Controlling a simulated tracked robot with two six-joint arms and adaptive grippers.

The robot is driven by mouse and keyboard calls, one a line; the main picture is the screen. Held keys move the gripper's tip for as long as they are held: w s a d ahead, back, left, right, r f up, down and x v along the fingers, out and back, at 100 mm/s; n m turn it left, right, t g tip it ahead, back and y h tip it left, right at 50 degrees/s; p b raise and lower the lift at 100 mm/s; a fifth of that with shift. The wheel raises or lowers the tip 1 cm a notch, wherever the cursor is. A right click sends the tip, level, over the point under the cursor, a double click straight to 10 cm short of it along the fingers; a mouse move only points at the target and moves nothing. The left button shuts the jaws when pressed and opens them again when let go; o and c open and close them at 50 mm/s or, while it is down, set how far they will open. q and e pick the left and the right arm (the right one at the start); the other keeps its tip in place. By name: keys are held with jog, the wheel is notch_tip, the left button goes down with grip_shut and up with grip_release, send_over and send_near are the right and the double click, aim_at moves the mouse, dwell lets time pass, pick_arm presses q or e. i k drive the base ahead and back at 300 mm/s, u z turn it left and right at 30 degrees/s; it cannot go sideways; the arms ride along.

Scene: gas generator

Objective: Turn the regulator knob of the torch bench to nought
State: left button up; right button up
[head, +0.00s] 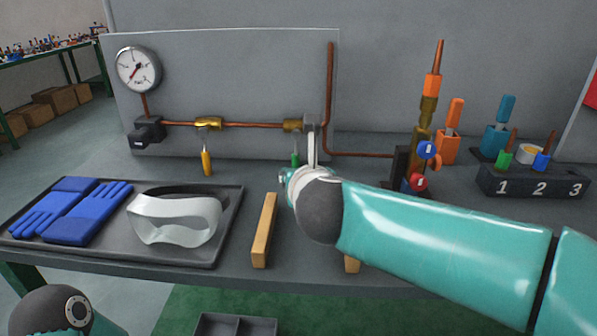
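The torch bench has a grey back panel (250,80) with a copper pipe along it. A round pressure gauge (138,69) is at the panel's upper left. Below it, a black regulator block (150,129) sits at the pipe's left end; its small pale mark is too small to read. My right gripper (311,130) is mostly hidden behind its own wrist, close to the brass valve with a green handle (295,159). I cannot tell whether it touches the valve or is open. A yellow-handled valve (206,161) hangs left of it. My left gripper is out of view.
A dark tray (222,235) holds blue gloves (70,210) and a clear visor (175,218). A wooden bar (264,230) lies beside it. A torch (428,110) with blue and red knobs stands right, near a numbered block (535,185). My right arm crosses the bench's front right.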

aim_at(137, 139)
jog(key=k, duration=1)
